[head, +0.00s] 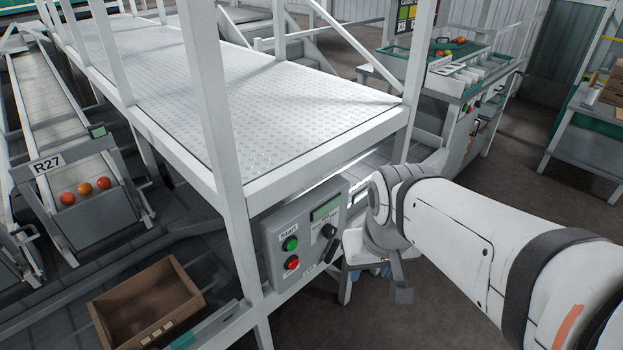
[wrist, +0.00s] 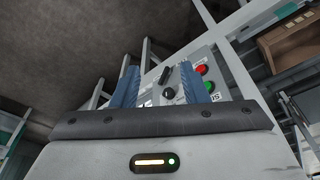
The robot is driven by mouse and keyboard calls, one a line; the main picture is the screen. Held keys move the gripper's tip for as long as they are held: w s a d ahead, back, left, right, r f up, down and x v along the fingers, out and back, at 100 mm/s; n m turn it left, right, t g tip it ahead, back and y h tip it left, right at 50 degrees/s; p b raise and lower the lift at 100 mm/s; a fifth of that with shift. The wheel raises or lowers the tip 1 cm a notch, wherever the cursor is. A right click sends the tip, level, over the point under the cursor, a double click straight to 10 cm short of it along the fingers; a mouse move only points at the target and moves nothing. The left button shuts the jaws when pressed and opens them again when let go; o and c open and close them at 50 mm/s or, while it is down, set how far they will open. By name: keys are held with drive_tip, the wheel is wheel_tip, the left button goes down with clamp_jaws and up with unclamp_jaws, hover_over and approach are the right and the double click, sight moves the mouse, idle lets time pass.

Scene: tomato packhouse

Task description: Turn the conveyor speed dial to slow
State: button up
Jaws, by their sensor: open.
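The grey control panel (head: 268,238) stands at the corner of the white platform frame. It carries a green Start button (head: 290,243), a red button (head: 292,262) and a small display (head: 325,209). A round black dial (head: 329,231) sits at the right of the buttons; it also shows in the wrist view (wrist: 168,93). Its setting is too small to read. A black elongated control (wrist: 164,74) is beside it. My gripper (wrist: 158,84) is open, its blue fingers pointing towards the panel with the dial between them in view. Contact is not visible.
An open brown crate (head: 175,325) stands left of the panel. A conveyor marked R27 (head: 45,165) holds several tomatoes. The metal platform deck (head: 225,95) and its white posts crowd the panel's left and upper side.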

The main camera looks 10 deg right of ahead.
sight(332, 235)
drive_tip(key=o, duration=0.4)
drive_tip(key=a+f+m+y+b, duration=0.1)
drive_tip(key=f+b, duration=0.1)
drive_tip(key=f, duration=0.1)
drive_tip(key=a+f+m+g+y+b, duration=0.1)
drive_tip(key=f+m+b, duration=0.1)
drive_tip(key=f, duration=0.1)
drive_tip(key=a+f+m+g+y+b, duration=0.1)
drive_tip(key=f+m+y, duration=0.1)
drive_tip(key=f, duration=0.1)
drive_tip(key=shift+w+a+b, duration=0.15)
drive_tip(key=shift+a+b, duration=0.2)
drive_tip(key=shift+b, duration=0.05)
drive_tip(key=w+a+f+m+t+y+b, duration=0.2)
drive_tip(key=w+a+f+m+y+b, duration=0.2)
drive_tip(key=w+f+m+y+b, duration=0.55)
drive_tip(key=w+d+f+m+t+h+b, duration=0.1)
drive_tip(key=w+d+f+m+t+b, duration=0.2)
drive_tip(key=w+d+m+t, duration=0.4)
drive_tip(key=w+d+f+m+t+h+b, duration=0.25)
drive_tip(key=w+d+m+t, duration=0.3)
drive_tip(key=m, duration=0.45)
drive_tip(key=shift+n+g+y, duration=0.25)
drive_tip(key=shift+g+y, duration=0.1)
drive_tip(key=shift+y, duration=0.05)
drive_tip(key=b+x, duration=0.1)
drive_tip(key=x, duration=0.6)
drive_tip(key=shift+w+a+r, duration=0.15)
drive_tip(key=shift+w+a, duration=0.1)
drive_tip(key=shift+w, duration=0.05)
